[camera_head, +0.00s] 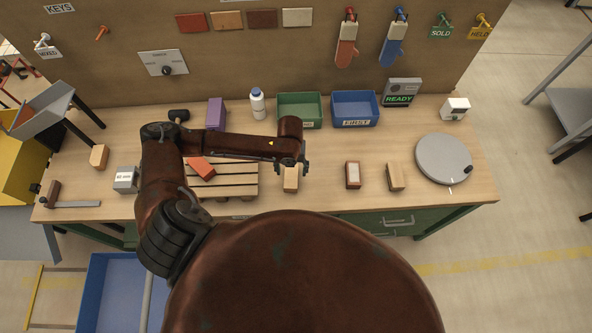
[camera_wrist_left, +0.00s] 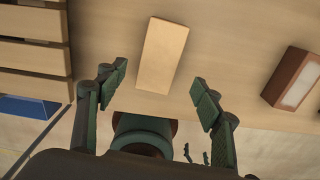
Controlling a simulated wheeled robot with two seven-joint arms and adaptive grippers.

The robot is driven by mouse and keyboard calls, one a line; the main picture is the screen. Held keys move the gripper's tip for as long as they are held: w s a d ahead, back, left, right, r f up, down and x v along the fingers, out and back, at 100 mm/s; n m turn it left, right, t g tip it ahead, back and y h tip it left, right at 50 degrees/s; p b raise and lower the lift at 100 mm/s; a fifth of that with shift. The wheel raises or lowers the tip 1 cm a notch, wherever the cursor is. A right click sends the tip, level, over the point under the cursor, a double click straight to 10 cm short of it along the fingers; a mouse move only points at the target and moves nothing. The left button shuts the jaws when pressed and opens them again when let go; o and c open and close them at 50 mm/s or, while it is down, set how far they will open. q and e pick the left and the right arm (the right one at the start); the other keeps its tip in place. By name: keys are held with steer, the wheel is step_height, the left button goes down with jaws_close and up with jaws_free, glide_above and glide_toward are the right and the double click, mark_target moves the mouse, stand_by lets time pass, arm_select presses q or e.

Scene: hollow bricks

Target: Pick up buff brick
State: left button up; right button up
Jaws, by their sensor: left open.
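The buff brick (camera_head: 291,180) stands on the workbench, just right of the slatted pallet. In the left wrist view the pale tan brick (camera_wrist_left: 163,55) shows whole, beyond the fingertips and roughly midway between them. My left gripper (camera_head: 291,169) is over this brick in the head view, and its arm partly covers the brick's far end. In the left wrist view the left gripper (camera_wrist_left: 160,88) has its two dark green fingers wide apart with nothing between them. The fingers look clear of the brick. My right gripper does not show in the head view.
A brown brick with a pale face (camera_head: 353,175) and another tan brick (camera_head: 396,177) stand to the right. An orange-red brick (camera_head: 201,168) lies on the pallet (camera_head: 235,187). A grey turntable (camera_head: 443,158) is farther right. Green (camera_head: 300,108) and blue (camera_head: 355,108) bins stand behind.

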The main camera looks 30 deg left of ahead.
mark_target(291, 175)
arm_select(q)
step_height(291, 175, down, 4)
steer(key=shift+a+r+p, duration=0.15)
steer(key=shift+r+p, duration=0.05)
steer(key=shift+p, duration=0.15)
steer(key=f, duration=0.2)
steer(key=shift+w+a+f, duration=0.15)
steer(key=shift+w+f, duration=0.1)
steer(key=shift+f, duration=0.5)
steer(key=c, duration=0.7)
jaws_close()
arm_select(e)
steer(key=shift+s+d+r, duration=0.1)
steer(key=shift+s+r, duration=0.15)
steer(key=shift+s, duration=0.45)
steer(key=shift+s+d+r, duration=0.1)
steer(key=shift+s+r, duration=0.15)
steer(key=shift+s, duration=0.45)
